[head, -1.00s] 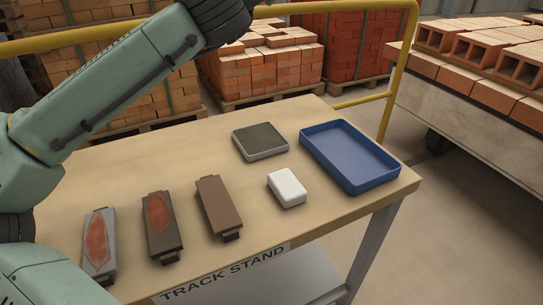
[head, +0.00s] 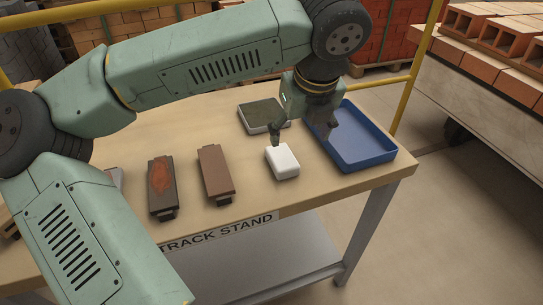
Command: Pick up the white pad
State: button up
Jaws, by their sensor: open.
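The white pad (head: 283,164) is a small white block lying on the wooden tabletop, near the middle right of the stand. My gripper (head: 303,133) is open above and just behind the pad. One finger is close to the pad's far left edge and the other is out to the right, over the blue tray's near-left side. I cannot tell whether the left finger touches the pad. The pad's top and front sides are in clear view.
A blue tray (head: 366,161) stands right of the pad, and a grey-rimmed dark tray (head: 247,117) stands behind it. A plain brown block (head: 215,172) and a block with a rust-orange patch (head: 162,186) lie to the left. A yellow rail (head: 405,100) runs behind the stand.

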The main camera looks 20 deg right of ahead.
aim_at(283, 157)
jog(key=shift+w+a+f+t+y, duration=0.3)
jog(key=shift+w+a+f, duration=0.1)
jog(key=shift+w+a, duration=0.25)
jog(key=p+x, duration=0.1)
jog(key=x, duration=0.2)
jog(key=shift+w+d+f, duration=0.1)
jog(key=shift+f, duration=0.2)
jog(key=shift+s+p+x, duration=0.2)
jog(key=shift+p+x, duration=0.8)
jog(key=shift+x, duration=2)
jog(key=shift+f, duration=0.1)
jog(key=shift+c, duration=0.6)
jog(key=c, duration=0.9)
